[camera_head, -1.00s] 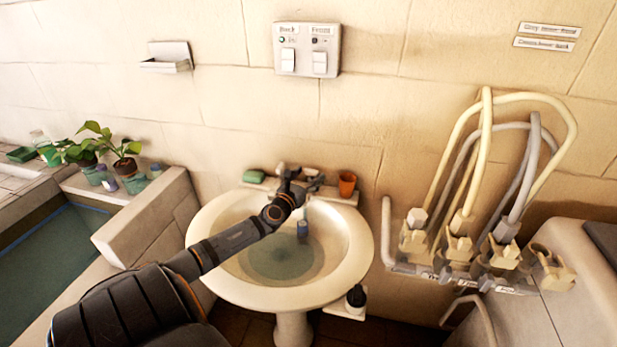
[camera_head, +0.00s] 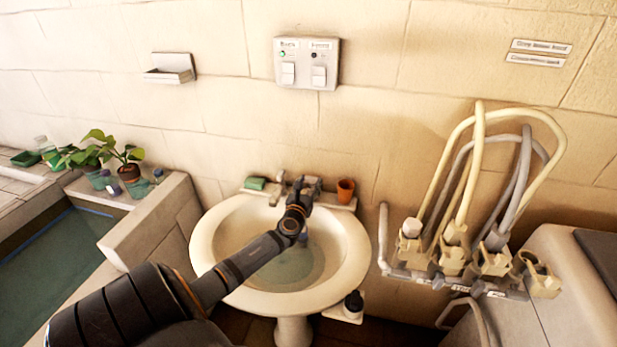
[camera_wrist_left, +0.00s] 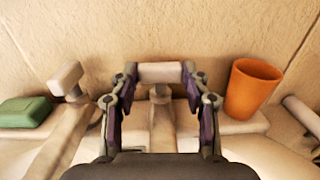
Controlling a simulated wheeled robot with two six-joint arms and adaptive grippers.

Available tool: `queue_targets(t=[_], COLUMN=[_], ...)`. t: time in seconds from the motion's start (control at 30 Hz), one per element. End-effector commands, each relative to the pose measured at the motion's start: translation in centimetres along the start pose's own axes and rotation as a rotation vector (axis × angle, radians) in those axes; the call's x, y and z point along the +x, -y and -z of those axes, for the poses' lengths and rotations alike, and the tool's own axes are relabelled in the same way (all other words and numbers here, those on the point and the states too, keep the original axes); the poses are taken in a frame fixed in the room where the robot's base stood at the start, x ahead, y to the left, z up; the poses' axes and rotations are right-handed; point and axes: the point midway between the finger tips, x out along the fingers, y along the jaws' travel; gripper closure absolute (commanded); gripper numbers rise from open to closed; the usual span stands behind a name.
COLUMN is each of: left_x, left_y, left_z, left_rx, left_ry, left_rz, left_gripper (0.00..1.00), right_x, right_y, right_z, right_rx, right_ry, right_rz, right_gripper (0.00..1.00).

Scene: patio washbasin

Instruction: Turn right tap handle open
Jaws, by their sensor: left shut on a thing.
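Two pale taps stand at the back of the white washbasin (camera_head: 205,245). My left gripper (camera_head: 299,184) reaches over the bowl to the right tap. In the left wrist view, the fingers of my left gripper (camera_wrist_left: 160,85) are on both sides of the right tap handle (camera_wrist_left: 160,72), a short pale crossbar, and are shut on it. The right tap spout (camera_wrist_left: 163,125) runs toward me below it. The left tap handle (camera_wrist_left: 65,77) stands apart to the left, turned at an angle. My right gripper is not in view.
An orange cup (camera_wrist_left: 252,88) stands close to the right of my gripper on the basin's back ledge. A green soap (camera_wrist_left: 24,112) lies at the left end. Hoses and valves (camera_head: 470,255) are on the wall at right. A switch box (camera_head: 307,63) is above.

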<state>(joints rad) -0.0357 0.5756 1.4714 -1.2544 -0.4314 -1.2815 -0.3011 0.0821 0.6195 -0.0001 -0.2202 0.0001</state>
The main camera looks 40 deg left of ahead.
Motion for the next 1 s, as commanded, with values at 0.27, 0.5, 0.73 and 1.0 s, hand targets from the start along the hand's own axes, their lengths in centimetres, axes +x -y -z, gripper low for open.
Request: queue_targets(t=[0.27,0.5,0.73,1.0], left_x=[0.0,0.0,0.0,-1.6], left_y=[0.2,0.2,0.2,0.3], left_z=[0.0,0.0,0.0,0.1], left_rx=[0.002,0.002,0.001,0.003], left_ry=[0.000,0.000,0.000,0.000], left_rz=[-0.051,-0.050,-0.049,-0.046], left_gripper=[0.85,0.38,0.30,0.30], right_x=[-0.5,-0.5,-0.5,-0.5], right_y=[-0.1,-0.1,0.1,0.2], right_z=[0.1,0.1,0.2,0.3], right_rx=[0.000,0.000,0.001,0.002], right_ry=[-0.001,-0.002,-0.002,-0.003], right_rz=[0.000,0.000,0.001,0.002], right_gripper=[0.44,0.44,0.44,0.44])
